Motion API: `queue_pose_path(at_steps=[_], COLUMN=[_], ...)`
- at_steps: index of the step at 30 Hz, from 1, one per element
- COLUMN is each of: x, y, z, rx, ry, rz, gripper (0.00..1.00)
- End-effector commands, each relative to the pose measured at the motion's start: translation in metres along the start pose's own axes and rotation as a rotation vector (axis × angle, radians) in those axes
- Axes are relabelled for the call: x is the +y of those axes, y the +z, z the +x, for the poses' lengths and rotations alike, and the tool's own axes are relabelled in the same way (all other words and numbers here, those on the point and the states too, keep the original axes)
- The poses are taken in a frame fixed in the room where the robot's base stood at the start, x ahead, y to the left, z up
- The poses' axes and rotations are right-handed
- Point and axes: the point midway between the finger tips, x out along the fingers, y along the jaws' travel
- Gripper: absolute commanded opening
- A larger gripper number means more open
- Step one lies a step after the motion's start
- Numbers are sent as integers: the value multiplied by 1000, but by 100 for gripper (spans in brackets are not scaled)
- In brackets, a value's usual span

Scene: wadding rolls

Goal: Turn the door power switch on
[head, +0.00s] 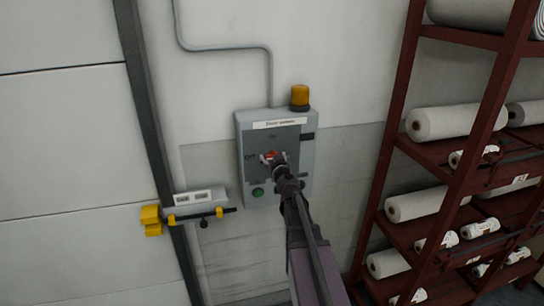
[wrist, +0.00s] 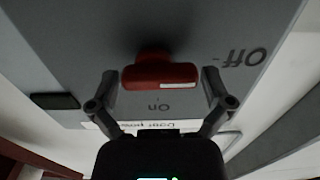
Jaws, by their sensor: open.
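The door power box (head: 243,125) is a grey wall panel with a "Door power" label (head: 280,123). Its red rotary switch (head: 271,154) sits mid-panel, partly hidden by my gripper (head: 274,160). In the wrist view the red handle (wrist: 160,76) lies crosswise, its white-marked end toward "Off" (wrist: 243,57). "On" (wrist: 159,106) is printed below the handle there, and above it in the head view. My gripper (wrist: 160,78) is open, with one finger beyond each end of the handle. Whether the fingers touch it I cannot tell.
A green button (head: 258,192) is low on the panel and an amber beacon (head: 300,97) stands on top. A yellow-and-black latch (head: 190,217) is on the wall at lower left. A red rack (head: 402,145) with white rolls stands at right.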

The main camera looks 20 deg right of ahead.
Motion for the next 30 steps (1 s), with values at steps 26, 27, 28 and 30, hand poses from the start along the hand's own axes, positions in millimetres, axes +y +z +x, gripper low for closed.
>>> queue_pose_path(at_steps=[26, 27, 28, 30], x=[1, 1, 1, 1], y=[0, -1, -1, -1], z=[0, 0, 0, 0], rx=[0, 0, 0, 0], ry=[0, 0, 0, 0], rz=[69, 87, 102, 143], gripper=[40, 40, 40, 40])
